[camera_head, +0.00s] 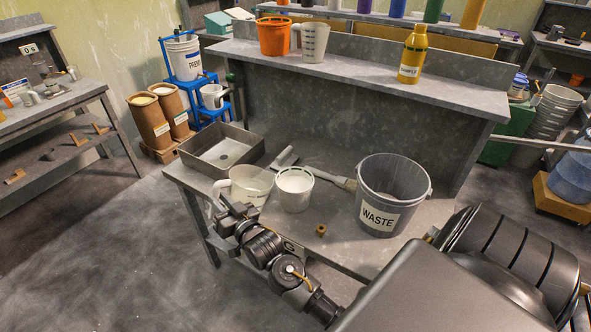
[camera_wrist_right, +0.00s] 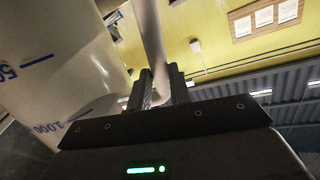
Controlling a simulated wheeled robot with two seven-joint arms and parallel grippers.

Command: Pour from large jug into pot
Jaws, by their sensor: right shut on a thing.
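The large jug (camera_head: 253,183) is a pale, translucent jug on the grey bench, left of a white pot (camera_head: 295,190). Its handle is on its left side, and its body with blue volume marks fills the left of the right wrist view (camera_wrist_right: 60,70). My right gripper (camera_head: 222,205) is shut on the jug's handle, which shows between the fingers in the wrist view (camera_wrist_right: 160,90). The jug looks about upright, close beside the pot; I cannot tell whether it touches the bench. The pot is open, with white content near its rim. My left gripper is out of view.
A grey waste bucket (camera_head: 390,195) stands right of the pot. A small brass-coloured piece (camera_head: 321,229) lies on the bench before them. A metal tray (camera_head: 222,150) sits behind left, and a brush-like tool (camera_head: 315,172) lies behind the pot. A raised shelf (camera_head: 370,75) runs behind.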

